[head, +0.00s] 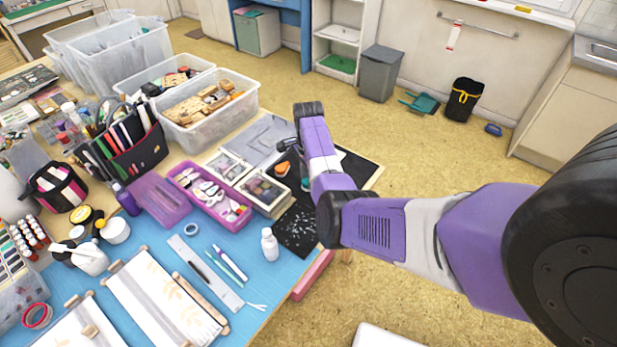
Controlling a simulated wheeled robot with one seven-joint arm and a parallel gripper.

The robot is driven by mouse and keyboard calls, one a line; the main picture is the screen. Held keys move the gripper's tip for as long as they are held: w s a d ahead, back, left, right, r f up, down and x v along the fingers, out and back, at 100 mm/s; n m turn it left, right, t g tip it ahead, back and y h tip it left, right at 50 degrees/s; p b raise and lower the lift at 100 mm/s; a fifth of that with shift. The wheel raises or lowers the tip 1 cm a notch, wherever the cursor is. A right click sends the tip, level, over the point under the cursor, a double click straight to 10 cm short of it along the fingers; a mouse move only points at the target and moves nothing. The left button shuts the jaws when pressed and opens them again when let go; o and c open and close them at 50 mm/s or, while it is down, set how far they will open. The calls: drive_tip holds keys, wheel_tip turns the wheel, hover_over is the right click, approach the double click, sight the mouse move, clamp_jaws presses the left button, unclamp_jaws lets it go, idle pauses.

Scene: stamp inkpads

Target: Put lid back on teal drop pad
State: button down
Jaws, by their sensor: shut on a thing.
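Only the head view is given. My purple arm reaches in from the right across the table's right end, and its far links cover part of a black mat (358,170). My gripper is hidden behind these links, so its fingers and anything between them cannot be seen. A small orange drop-shaped item (283,168) lies on the black mat just left of my arm.
Small compartment trays (262,188), a pink tray (210,194) of shaped pieces and a white bottle (270,245) stand left of my arm. A clear bin (212,116) of wooden pieces stands behind. The floor (420,150) right of the table is open.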

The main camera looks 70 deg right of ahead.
drive_tip(key=shift+f, duration=0.1)
idle(0.8)
drive_tip(key=c, duration=0.5)
unclamp_jaws()
drive_tip(key=shift+r+p, duration=3.3)
drive_tip(key=shift+r, duration=0.25)
clamp_jaws()
